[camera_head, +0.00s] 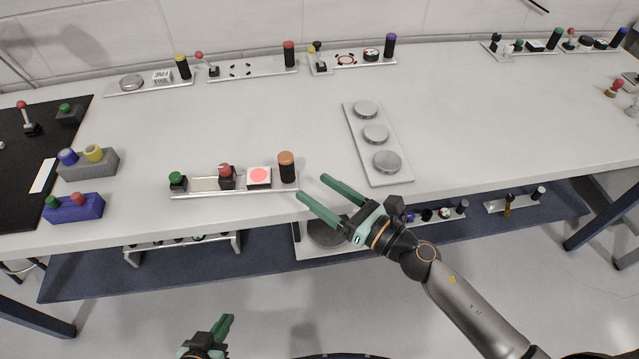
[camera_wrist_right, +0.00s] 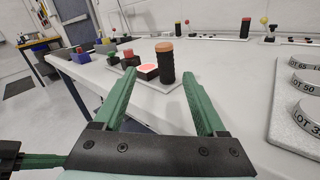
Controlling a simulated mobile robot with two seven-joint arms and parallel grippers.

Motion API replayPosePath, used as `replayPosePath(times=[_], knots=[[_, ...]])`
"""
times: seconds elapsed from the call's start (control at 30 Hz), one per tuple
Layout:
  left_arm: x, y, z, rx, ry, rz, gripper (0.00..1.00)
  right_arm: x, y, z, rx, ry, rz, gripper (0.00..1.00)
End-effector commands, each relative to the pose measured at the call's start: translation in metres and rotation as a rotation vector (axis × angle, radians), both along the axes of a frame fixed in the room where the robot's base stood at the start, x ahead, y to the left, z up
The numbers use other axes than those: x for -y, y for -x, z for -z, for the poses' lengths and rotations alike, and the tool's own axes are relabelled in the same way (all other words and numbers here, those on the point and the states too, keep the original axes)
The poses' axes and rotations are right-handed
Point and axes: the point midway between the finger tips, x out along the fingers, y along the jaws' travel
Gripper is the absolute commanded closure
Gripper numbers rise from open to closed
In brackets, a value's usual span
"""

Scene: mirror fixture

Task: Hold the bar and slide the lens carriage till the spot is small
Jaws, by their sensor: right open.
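The mirror fixture is a thin metal base (camera_head: 205,188) lying along the near edge of the bench. It bears a green-topped black block (camera_head: 177,181) at its left end, a red-knobbed carriage (camera_head: 226,178), a white plate with a large pinkish-red spot (camera_head: 259,177), and an upright post with an orange-brown top (camera_head: 286,166) at its right end. The post also shows in the right wrist view (camera_wrist_right: 166,64). My right gripper (camera_head: 312,186) is open and empty, just right of the post, not touching it. My left gripper (camera_head: 221,328) is low in front of the bench, away from the fixture; its opening is unclear.
A grey plate with several round metal weights (camera_head: 397,170) lies right of the fixture. Blue (camera_head: 75,208) and grey (camera_head: 92,166) knobbed blocks stand left. Other fixtures (camera_head: 252,70) line the back. Bench top between is clear. A lower shelf (camera_head: 270,262) holds more items.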

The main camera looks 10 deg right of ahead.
Motion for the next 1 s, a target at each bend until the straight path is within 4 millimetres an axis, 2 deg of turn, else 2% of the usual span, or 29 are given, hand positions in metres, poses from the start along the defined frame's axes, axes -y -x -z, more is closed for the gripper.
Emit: replayPosePath(times=[0.1, 0.23, 0.37, 0.8, 1.0], knots=[[0.000, 0.000, 0.000, 0.000, 0.000, 0.000, 1.00, -0.001, -0.012, 0.001, 0.094, 0.130, -0.002, 0.26], [0.000, 0.000, 0.000, 0.000, 0.000, 0.000, 1.00, -0.004, -0.020, 0.001, 0.132, 0.183, -0.002, 0.26], [0.000, 0.000, 0.000, 0.000, 0.000, 0.000, 1.00, -0.013, -0.031, 0.001, 0.135, 0.183, 0.001, 0.26], [0.000, 0.000, 0.000, 0.000, 0.000, 0.000, 1.00, -0.065, -0.092, 0.001, 0.130, 0.179, 0.001, 0.26], [0.000, 0.000, 0.000, 0.000, 0.000, 0.000, 1.00, -0.076, -0.106, 0.002, 0.128, 0.181, 0.001, 0.26]])
